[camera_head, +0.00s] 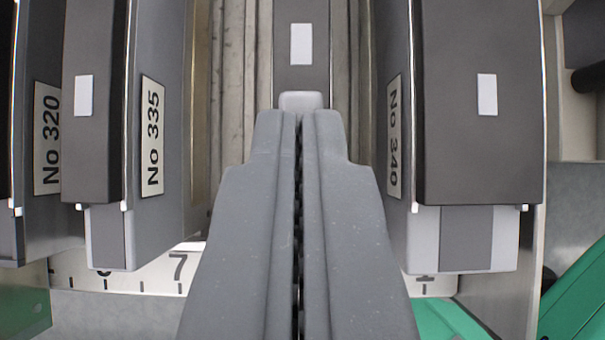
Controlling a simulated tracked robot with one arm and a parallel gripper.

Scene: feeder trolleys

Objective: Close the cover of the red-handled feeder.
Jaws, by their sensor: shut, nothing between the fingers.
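My gripper (299,118) points up the middle of the picture, its two grey fingers shut together with only a thin dark seam between them. Just beyond its tips is a narrow grey feeder (300,70) with a blank white label and a light grey end block. The fingertips overlap the lower edge of that block; I cannot tell whether they touch it. My fingers hide what lies below. No red handle shows, so I cannot tell which feeder is the red-handled one or how its cover stands.
Feeders marked No 320 (47,140) and No 335 (152,135) stand at left, and No 340 (480,110) at right, close on both sides. A numbered white scale strip (150,275) runs below them. Green parts (575,295) show at the lower corners.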

